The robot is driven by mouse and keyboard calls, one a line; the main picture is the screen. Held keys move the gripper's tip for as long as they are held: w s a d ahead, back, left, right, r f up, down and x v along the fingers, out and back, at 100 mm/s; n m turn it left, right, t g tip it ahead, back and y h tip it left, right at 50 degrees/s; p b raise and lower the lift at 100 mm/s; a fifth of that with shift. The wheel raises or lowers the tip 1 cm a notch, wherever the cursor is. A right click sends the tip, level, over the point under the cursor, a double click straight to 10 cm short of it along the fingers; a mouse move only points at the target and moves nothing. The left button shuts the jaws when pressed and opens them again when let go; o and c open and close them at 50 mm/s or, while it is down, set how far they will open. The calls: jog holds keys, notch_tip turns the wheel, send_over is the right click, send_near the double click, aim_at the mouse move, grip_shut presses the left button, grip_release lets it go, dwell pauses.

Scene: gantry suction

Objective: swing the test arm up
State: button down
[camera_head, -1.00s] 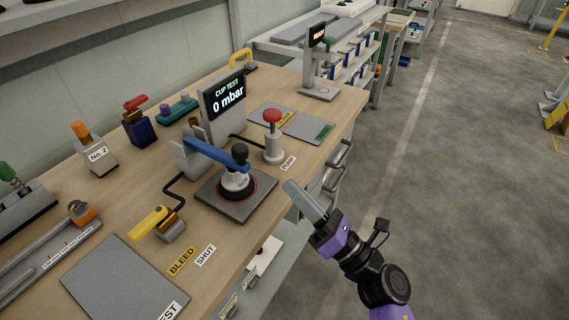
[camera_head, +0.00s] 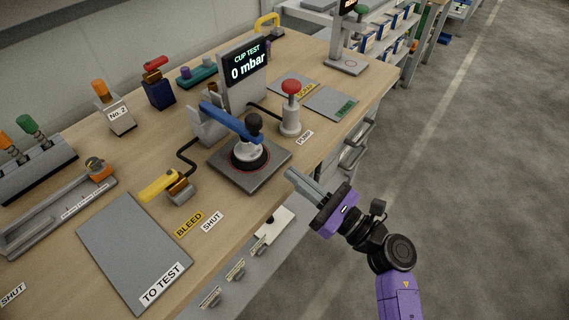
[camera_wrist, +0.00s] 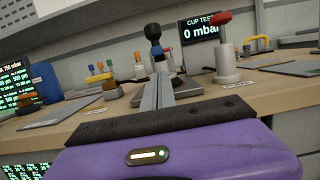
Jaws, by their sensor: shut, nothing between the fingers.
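The blue test arm (camera_head: 232,122) is down, reaching from its grey bracket over the grey test plate (camera_head: 262,176). Its black knob (camera_head: 254,123) stands above a pale suction cup (camera_head: 249,151) on the plate. The knob also shows in the wrist view (camera_wrist: 153,33), beyond my fingertips. The display (camera_head: 244,70) reads CUP TEST, 0 mbar. My gripper (camera_head: 290,173) is shut and empty, off the bench's front edge, to the right of the plate and apart from the arm. In the wrist view my closed fingers (camera_wrist: 157,84) point toward the knob and partly hide the plate area.
A red-topped pump (camera_head: 290,108) stands right of the test plate. A yellow bleed lever (camera_head: 161,184) is to the left. A grey TO TEST mat (camera_head: 128,245) lies at the front left. Drawer handles (camera_head: 357,140) stick out below the bench's edge. Floor to the right is clear.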

jog(key=p+x, duration=0.1)
jog(key=x, duration=0.8)
jog(key=shift+r+p, duration=0.15)
jog(key=shift+p, duration=0.15)
